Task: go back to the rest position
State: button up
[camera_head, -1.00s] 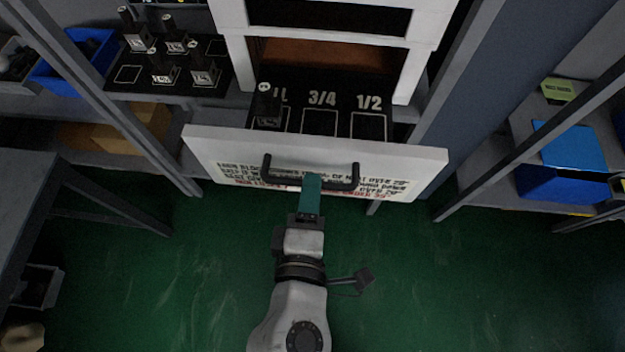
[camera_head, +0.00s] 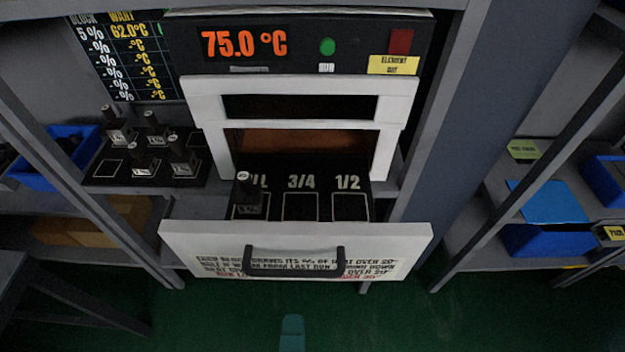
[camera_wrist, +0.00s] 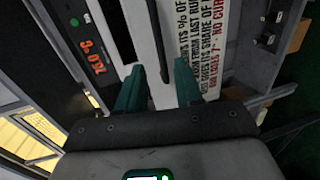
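My gripper (camera_head: 291,333) shows only as a teal fingertip at the bottom edge of the head view, below the drawer and apart from its black handle (camera_head: 293,271). In the wrist view my gripper (camera_wrist: 158,75) has its two teal fingers apart with nothing held between them. The handle (camera_wrist: 159,40) also shows there, just beyond the fingertips. The white drawer (camera_head: 420,243) stands pulled out. One dark valve block (camera_head: 250,197) stands in its left slot; the 3/4 and 1/2 slots are empty.
The oven display (camera_head: 244,43) reads 75.0 °C, with a green light (camera_head: 327,46) lit. Several valve blocks stand on a black mat (camera_head: 103,182) on the left shelf. Shelf posts flank the drawer on both sides. The green floor (camera_head: 400,325) in front looks clear.

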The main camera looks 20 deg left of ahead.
jog(key=shift+d, duration=0.1)
jog(key=w+d+f+m+g+h, duration=0.25)
jog(key=d+f+m, duration=0.25)
jog(key=d, duration=0.4)
jog(key=w+d+f+m+g+h, duration=0.2)
jog(key=w+d+f+m+h, duration=0.25)
jog(key=d, duration=0.45)
jog(key=s+d+f+m+g+y, duration=0.1)
jog(key=s+d+f+m+g, duration=0.3)
jog(key=s+d+f+m, duration=0.1)
jog(key=s+d+f+m+g+y, duration=0.1)
jog(key=s+d+f+m+g, duration=0.4)
jog(key=d, duration=0.5)
jog(key=shift+s+d+m+y, duration=0.3)
jog(key=shift+s+m, duration=0.15)
jog(key=shift+m, duration=0.7)
